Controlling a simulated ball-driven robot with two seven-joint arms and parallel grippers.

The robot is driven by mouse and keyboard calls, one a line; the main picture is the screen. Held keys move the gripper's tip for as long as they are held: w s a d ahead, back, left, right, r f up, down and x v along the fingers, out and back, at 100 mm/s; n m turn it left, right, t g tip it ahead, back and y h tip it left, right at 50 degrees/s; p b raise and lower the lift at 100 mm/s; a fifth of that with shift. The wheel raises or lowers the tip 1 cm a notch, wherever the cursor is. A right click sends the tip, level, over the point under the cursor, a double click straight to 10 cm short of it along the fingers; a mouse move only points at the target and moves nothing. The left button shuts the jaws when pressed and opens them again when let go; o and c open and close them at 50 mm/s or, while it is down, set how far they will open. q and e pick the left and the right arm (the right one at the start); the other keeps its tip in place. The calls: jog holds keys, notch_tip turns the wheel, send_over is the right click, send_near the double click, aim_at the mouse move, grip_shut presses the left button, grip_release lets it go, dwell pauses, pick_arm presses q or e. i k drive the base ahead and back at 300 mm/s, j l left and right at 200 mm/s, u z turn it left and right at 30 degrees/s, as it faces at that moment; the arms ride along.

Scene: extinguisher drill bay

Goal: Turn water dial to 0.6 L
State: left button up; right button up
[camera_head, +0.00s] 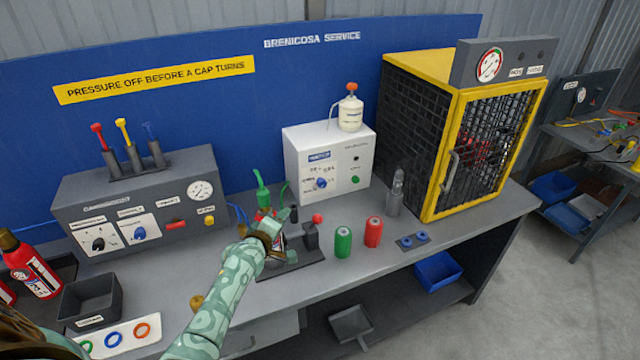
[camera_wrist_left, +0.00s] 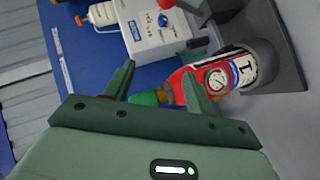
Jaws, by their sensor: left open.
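The white box (camera_head: 349,160) stands against the blue back panel and carries a blue dial (camera_head: 321,184) on its printed front plate. The dial's marks are too small to read. In the left wrist view, the white box (camera_wrist_left: 150,30) is at the top, with a blue knob (camera_wrist_left: 166,4) at the frame's upper edge. My left gripper (camera_head: 279,225) is open, in front of and below the box, apart from the dial. In the left wrist view its two fingers (camera_wrist_left: 158,82) are spread, with a red extinguisher (camera_wrist_left: 222,78) and its green part just beyond them. My right gripper is not in view.
The extinguisher sits in a dark stand (camera_head: 292,262) beside my left gripper. A green cylinder (camera_head: 343,242) and a red one (camera_head: 373,232) stand to the right. A grey control box (camera_head: 140,205) is at left, a yellow-framed cage (camera_head: 465,140) at right.

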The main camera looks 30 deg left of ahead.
aim_at(321, 183)
jog(key=i+j, duration=0.1)
jog(key=i, duration=0.4)
jog(key=i+j, duration=0.1)
jog(key=i, duration=0.35)
